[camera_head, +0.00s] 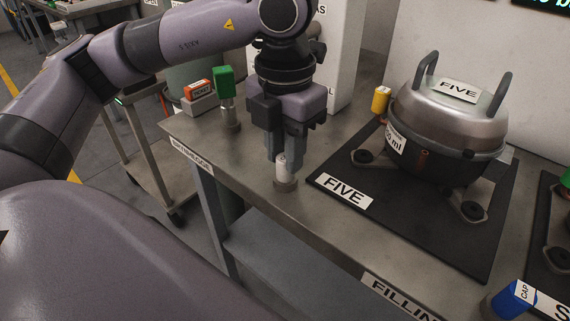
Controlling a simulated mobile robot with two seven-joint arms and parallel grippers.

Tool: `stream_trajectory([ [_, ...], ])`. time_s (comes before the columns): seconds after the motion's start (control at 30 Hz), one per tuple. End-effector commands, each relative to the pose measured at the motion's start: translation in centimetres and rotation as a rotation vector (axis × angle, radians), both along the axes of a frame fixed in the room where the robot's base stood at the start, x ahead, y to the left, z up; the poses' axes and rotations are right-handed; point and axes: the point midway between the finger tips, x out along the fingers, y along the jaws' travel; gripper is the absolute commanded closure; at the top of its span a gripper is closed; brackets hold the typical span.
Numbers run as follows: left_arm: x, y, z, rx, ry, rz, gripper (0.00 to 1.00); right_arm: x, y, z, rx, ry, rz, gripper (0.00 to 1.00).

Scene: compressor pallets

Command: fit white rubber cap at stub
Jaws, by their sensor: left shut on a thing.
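My left gripper (284,160) points straight down over the table. Its fingers are shut on a small white cap (281,172). The cap is upright, directly above a round metal base (286,185) on the tabletop; I cannot tell whether it touches the base. The fingers hide part of the cap. The compressor (448,120), a silver dome over a dark lower body, stands to the right on a black pallet marked FIVE (400,215). A short copper-coloured stub (424,161) shows on its front side. My right gripper is not in view.
A green block on a round stand (224,84) and an orange ticket block (198,90) stand behind left. A yellow piece (380,100) is beside the compressor. A blue-topped item labelled CAP (514,298) is at the lower right. The metal table (255,165) has a front edge near the gripper.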

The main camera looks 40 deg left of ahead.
Motion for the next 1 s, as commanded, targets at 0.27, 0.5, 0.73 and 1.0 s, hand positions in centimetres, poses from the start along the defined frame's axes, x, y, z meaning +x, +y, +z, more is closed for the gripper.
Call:
stream_trajectory([
  [0.27,0.0,0.0,1.1,0.000,0.000,0.000,1.00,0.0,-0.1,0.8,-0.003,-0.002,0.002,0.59],
  [0.5,0.0,0.0,2.1,-0.001,0.000,0.000,1.00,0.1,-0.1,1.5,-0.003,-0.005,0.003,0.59],
  [0.73,0.0,0.0,3.0,0.000,-0.001,0.000,1.00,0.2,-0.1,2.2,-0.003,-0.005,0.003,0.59],
  [1.0,0.0,0.0,4.1,0.000,-0.001,0.000,1.00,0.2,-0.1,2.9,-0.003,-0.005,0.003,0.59],
])
